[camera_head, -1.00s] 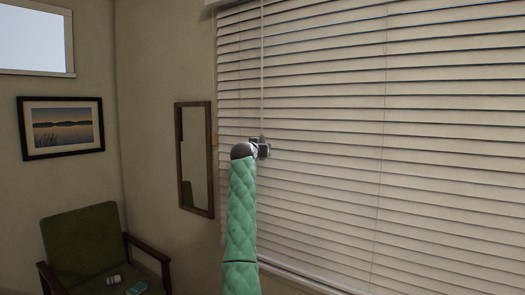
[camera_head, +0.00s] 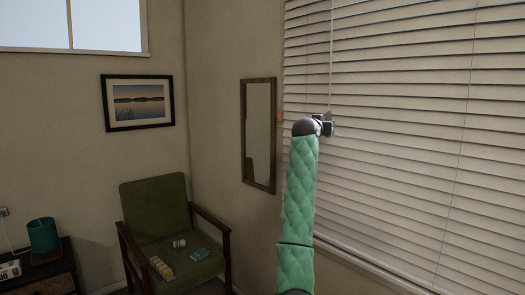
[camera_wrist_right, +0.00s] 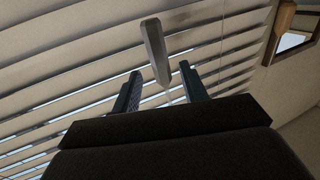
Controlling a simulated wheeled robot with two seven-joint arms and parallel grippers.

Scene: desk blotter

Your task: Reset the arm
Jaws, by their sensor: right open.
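My right arm, in a green quilted sleeve, rises through the head view, with its right gripper (camera_head: 326,125) in front of the window blinds (camera_head: 410,130). A thin pull cord (camera_head: 331,60) hangs down to the gripper in the head view. In the right wrist view the gripper (camera_wrist_right: 160,70) is open. A grey cord handle (camera_wrist_right: 155,50) shows just beyond and between its fingertips; I cannot tell whether it touches them. My left gripper is out of view.
A wall mirror (camera_head: 258,135) hangs left of the blinds. A green armchair (camera_head: 165,215) stands in the corner holding several small items, including a yellow block (camera_head: 162,268). A picture (camera_head: 138,102) hangs above. A teal lamp (camera_head: 43,235) stands on a dark cabinet (camera_head: 50,280) at left.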

